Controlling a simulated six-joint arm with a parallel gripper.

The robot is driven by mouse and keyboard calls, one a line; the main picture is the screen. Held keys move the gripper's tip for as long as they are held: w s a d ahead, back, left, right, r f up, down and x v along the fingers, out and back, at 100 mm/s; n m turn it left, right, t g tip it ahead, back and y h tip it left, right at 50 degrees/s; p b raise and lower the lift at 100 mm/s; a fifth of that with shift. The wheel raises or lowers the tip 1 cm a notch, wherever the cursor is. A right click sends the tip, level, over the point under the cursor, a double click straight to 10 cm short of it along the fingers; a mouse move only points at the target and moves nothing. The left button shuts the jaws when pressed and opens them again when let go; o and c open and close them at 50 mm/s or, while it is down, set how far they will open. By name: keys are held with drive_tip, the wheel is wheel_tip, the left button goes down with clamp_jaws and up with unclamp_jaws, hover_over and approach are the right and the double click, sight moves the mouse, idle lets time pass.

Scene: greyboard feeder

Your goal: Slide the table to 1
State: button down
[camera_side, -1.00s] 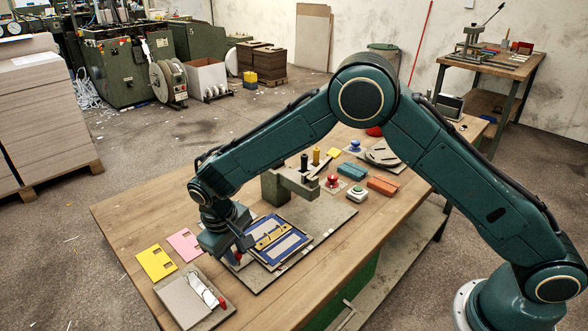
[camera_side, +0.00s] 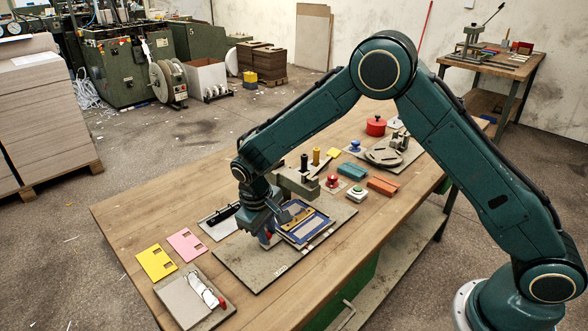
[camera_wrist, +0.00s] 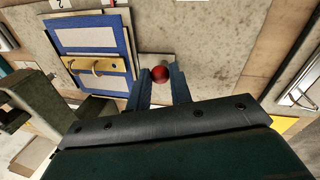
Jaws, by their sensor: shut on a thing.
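The sliding table (camera_side: 321,227) is a blue-bordered plate with pale panels and a brass bar (camera_side: 297,218) across it. It sits on the long grey base plate (camera_side: 243,266), towards that plate's right end. My gripper (camera_side: 266,238) is low at the table's left side. In the wrist view, my gripper (camera_wrist: 160,88) is shut on a red knob (camera_wrist: 160,73) beside the blue table (camera_wrist: 83,38). The brass bar (camera_wrist: 101,66) shows there too. A white label with a "2" (camera_wrist: 60,3) is at the top edge. No label "1" is readable.
A post with a projecting arm (camera_side: 297,182) stands just behind the table. Yellow (camera_side: 156,263) and pink (camera_side: 187,244) cards and a grey board (camera_side: 183,297) lie left. The base plate's left end is bare.

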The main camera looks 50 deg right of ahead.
drive_tip(key=c, duration=1.3)
unclamp_jaws()
drive_tip(key=shift+o, duration=0.2)
drive_tip(key=shift+r, duration=0.1)
wheel_tip(320, 180, up, 14)
drive_tip(key=a, duration=0.2)
drive_tip(key=shift+s+a+f, duration=0.2)
drive_tip(key=shift+a+f, duration=0.05)
drive_tip(key=shift+a, duration=0.1)
